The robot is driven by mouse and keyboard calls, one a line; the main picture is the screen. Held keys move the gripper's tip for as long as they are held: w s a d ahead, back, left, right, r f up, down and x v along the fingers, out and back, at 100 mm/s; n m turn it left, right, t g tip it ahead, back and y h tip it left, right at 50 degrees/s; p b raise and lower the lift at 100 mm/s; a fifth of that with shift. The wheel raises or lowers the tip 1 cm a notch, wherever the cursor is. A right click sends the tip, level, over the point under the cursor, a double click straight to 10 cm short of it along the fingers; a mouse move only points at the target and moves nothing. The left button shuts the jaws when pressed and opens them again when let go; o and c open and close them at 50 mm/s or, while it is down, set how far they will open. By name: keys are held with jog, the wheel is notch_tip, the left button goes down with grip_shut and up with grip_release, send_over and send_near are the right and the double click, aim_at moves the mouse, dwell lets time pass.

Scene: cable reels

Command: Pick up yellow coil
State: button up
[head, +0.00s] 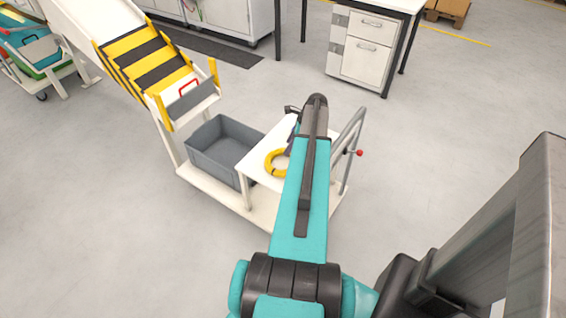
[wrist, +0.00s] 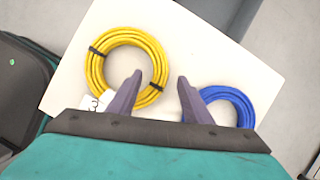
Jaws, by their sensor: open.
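The yellow coil (head: 274,164) lies flat on a small white table, partly hidden behind my arm in the head view. In the wrist view the yellow coil (wrist: 128,38) is a ring with black ties and a white tag at its lower left. My gripper (wrist: 158,78) is open. Its left finger overlaps the lower right of the yellow coil in the picture; its right finger stands beside the blue coil (wrist: 236,95). The gap shows the coil's right edge and bare white top. I cannot tell the height above the table. Nothing is held.
The white table (head: 262,182) stands on a cart with a grey bin (head: 222,147) at its left and a metal handle (head: 346,150) with a red knob at its right. A chute with yellow and black stripes (head: 150,62) ends above the cart.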

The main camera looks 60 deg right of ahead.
jog(key=shift+x, duration=1.6)
grip_shut()
